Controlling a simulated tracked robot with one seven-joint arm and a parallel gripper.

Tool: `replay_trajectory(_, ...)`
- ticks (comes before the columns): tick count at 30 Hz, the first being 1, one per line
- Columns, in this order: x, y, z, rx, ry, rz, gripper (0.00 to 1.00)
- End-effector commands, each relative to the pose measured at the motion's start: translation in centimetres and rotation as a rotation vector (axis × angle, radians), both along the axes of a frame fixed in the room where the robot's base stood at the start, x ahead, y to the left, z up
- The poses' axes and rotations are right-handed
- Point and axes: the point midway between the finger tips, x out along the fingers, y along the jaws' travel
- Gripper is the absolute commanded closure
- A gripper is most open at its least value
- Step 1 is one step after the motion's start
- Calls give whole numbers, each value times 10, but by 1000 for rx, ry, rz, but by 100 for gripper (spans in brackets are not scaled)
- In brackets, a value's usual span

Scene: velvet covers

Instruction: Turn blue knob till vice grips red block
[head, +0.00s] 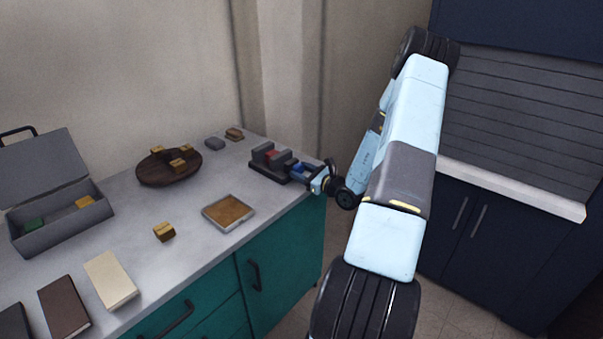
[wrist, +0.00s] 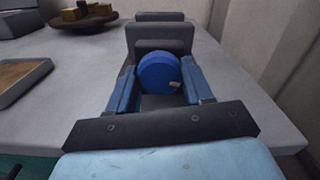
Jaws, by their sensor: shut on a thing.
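The grey vice (head: 268,160) stands near the right end of the counter, and its grey jaws also show in the wrist view (wrist: 160,36). The red block (head: 272,154) sits between the vice jaws in the head view; whether the jaws touch it I cannot tell. In the wrist view the block is hidden. The blue knob (wrist: 159,73) is round with a small pale mark on its right side, and faces my wrist camera. My gripper (wrist: 160,88) is shut on the knob, with one blue finger on each side of it.
A square tray with a brown inside (head: 228,212) lies left of the vice. A round dark wooden board (head: 169,170) holds several small yellowish blocks. An open grey toolbox (head: 62,225), books (head: 110,280) and a loose block (head: 164,232) lie farther left. The counter's right edge is close to my gripper.

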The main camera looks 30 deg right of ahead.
Motion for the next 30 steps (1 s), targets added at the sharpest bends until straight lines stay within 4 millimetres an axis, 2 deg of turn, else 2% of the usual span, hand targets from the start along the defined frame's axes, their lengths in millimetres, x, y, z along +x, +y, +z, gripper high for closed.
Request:
replay_trajectory(21,-1,0,-1,636,233,-1,80)
replay_trajectory(30,-1,0,-1,851,312,-3,80)
